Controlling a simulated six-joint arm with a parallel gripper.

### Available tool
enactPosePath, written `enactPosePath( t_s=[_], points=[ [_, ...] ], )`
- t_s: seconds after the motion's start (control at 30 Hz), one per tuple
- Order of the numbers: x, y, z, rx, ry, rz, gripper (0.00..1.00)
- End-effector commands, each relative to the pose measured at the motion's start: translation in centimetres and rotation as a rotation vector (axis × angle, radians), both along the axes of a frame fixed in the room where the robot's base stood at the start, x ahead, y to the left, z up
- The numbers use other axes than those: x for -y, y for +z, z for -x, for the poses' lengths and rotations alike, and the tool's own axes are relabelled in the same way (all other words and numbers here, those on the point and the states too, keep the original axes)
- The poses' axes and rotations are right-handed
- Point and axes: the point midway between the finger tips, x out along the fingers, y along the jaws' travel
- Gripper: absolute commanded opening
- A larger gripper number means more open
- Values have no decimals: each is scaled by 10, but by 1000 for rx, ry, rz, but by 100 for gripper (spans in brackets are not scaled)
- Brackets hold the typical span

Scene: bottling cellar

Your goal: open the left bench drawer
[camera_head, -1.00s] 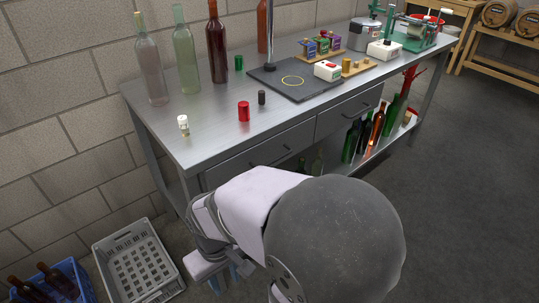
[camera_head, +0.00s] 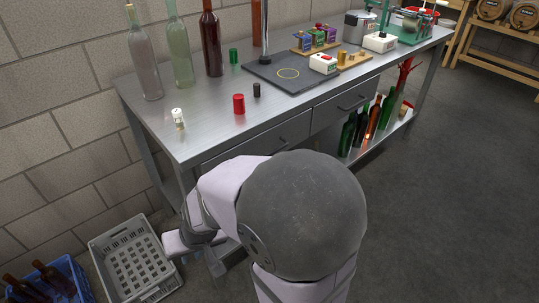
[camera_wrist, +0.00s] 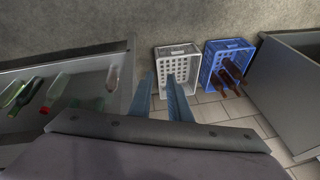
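The left bench drawer (camera_head: 248,147) is in the front of the steel bench (camera_head: 199,122) in the head view. It looks shut, its front flush with the bench. Its dark bar handle (camera_head: 283,143) shows just above my arm, which covers the drawer's lower part. My gripper (camera_wrist: 160,75) shows in the wrist view with two blue fingers apart and nothing between them. It points toward the floor and crates by the wall, away from the handle. In the head view my arm largely hides the gripper, low and in front of the bench's left end.
A grey crate (camera_head: 118,240) and a blue crate with bottles (camera_head: 79,268) stand on the floor at left. The right drawer (camera_head: 325,116) is shut. Tall bottles, a red cap (camera_head: 239,104) and a small white-topped item (camera_head: 178,117) stand on the bench. Floor at right is clear.

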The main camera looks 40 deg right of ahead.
Motion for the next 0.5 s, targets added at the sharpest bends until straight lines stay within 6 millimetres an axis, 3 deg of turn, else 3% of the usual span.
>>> enactPosePath(
  t_s=[0.1,0.23,0.37,0.5],
  points=[
    [11,-3,-46,162,-175,-24,17],
    [46,2,-83,328,-401,7,17],
    [98,7,-96,460,-634,99,17],
    [154,13,-84,554,-859,244,17]
  ],
)
